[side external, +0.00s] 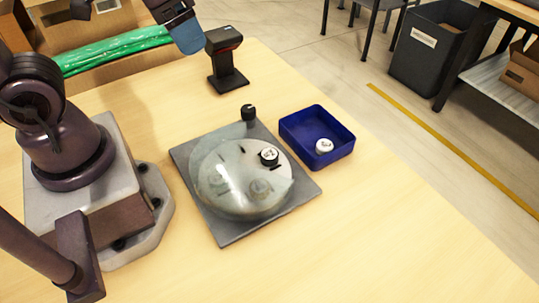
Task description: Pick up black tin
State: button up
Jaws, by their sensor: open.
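A small black tin (269,157) with a pale, marked top sits on the right part of a pale round disc (225,190). The disc is on a grey square plate (235,233). A plain black, knob-like cylinder (248,112) stands near the plate's back corner; I cannot tell whether it is a tin or a part of the plate. What seems to be my gripper (187,38), dark with a light blue end, enters at the top edge, well behind and above the plate, apart from the tin. Its fingers are not clearly separate, and nothing is seen held.
A blue tray (300,114) right of the plate holds a small white round item (324,146). A black scanner on a stand (227,72) is behind the plate. Green packaging (115,50) lies at the back left. The table's right front is clear.

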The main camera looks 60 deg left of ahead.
jog(key=w+d+f+m+g, duration=0.2)
jog(key=w+f+m+g, duration=0.15)
jog(key=w+f, duration=0.2)
jog(key=m+y, duration=0.1)
jog(key=m, duration=1.1)
send_over(270, 154)
jog(key=f, duration=1.7)
jog(key=shift+w+d+f, duration=0.1)
jog(key=shift+w+f, duration=0.2)
jog(key=f, duration=0.4)
jog(key=shift+s, duration=0.35)
jog(key=shift+f, duration=0.65)
jog(key=c, duration=1)
jog(key=shift+r, duration=0.1)
